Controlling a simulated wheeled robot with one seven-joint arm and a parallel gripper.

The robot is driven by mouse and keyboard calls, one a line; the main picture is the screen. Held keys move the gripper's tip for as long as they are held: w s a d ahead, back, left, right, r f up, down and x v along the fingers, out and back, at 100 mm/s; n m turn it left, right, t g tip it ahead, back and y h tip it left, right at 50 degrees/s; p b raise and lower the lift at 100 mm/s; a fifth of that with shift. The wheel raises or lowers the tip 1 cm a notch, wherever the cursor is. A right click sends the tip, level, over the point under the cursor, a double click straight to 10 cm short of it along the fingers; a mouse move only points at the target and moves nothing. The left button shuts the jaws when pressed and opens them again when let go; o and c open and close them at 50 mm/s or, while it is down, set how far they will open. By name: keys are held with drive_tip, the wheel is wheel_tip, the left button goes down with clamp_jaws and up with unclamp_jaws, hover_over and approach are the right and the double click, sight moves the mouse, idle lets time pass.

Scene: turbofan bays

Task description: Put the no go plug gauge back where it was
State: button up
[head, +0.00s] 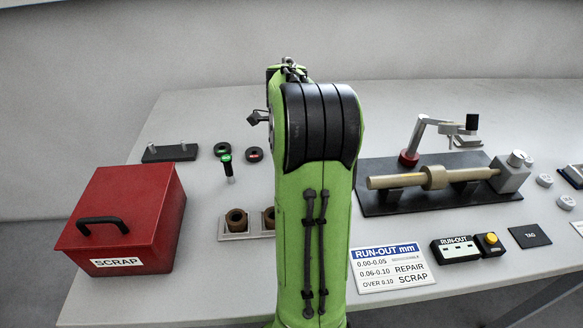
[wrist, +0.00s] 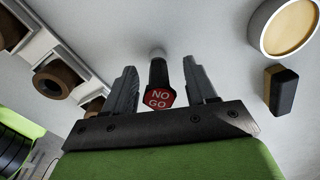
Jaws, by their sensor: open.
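The no go plug gauge (wrist: 158,82) shows in the wrist view, with a dark handle and a red end marked NO GO facing the camera. Its pale far end points toward the light table surface. My gripper (wrist: 162,80) is open, with one finger on each side of the gauge and a visible gap at each side. In the head view my green arm hides this gauge and the gripper fingers. A similar gauge with a green top (head: 227,167) stands upright on the table, left of my arm. Two black rings, one with a green mark (head: 221,149), one with red (head: 254,154), lie behind it.
A red scrap box (head: 125,215) stands at left. A tray with brown bushings (head: 245,232) lies near my arm. The run-out fixture (head: 430,185), sign (head: 392,268) and run-out box (head: 456,249) are at right.

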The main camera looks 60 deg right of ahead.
drive_tip(key=r+p, duration=0.2)
drive_tip(key=r, duration=0.3)
drive_tip(key=r+p, duration=0.1)
drive_tip(key=r, duration=0.4)
drive_tip(key=shift+a+r+p, duration=0.2)
drive_tip(key=shift+r+p, duration=0.15)
drive_tip(key=s+a+r+n+t+h, duration=0.1)
drive_tip(key=a+r+n+t+h, duration=0.2)
drive_tip(key=a+n, duration=1.65)
drive_tip(key=s+a+f+n+t+y, duration=0.2)
drive_tip(key=s+a+n, duration=0.5)
drive_tip(key=a+n, duration=0.4)
drive_tip(key=shift+s+f+n+t+y, duration=0.3)
drive_tip(key=shift+f+n+y, duration=0.15)
drive_tip(key=shift+y, duration=0.25)
